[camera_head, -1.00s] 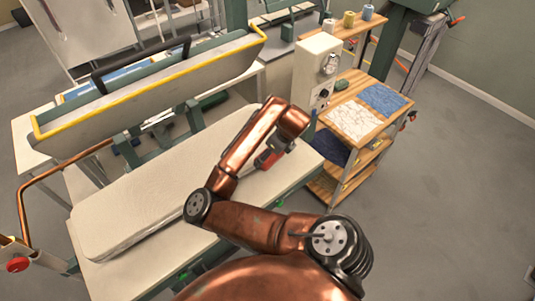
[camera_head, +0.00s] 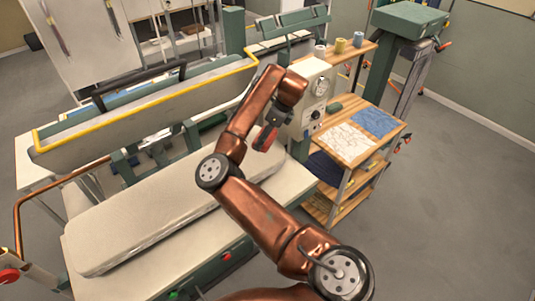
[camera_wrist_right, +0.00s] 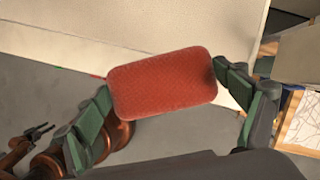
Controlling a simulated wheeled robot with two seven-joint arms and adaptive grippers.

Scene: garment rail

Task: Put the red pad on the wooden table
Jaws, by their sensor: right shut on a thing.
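My right gripper (camera_head: 268,130) is shut on the red pad, seen side-on and small in the head view. In the right wrist view the red pad (camera_wrist_right: 163,83) is a rounded rectangle between the two green-sided fingers of that gripper (camera_wrist_right: 170,105). It is held in the air, near the end of the pale padded board. The wooden table (camera_head: 350,159) stands to the right of the gripper, with cloths on its top. A small dark gripper, seemingly my left (camera_wrist_right: 38,133), shows at the left of the wrist view with its fingers apart.
A white patterned cloth (camera_head: 346,141) and a blue cloth (camera_head: 375,121) cover much of the wooden top. A pale control box (camera_head: 311,92) with a gauge stands at its left. The padded board (camera_head: 150,215) and raised press head (camera_head: 150,108) lie left. Floor right is clear.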

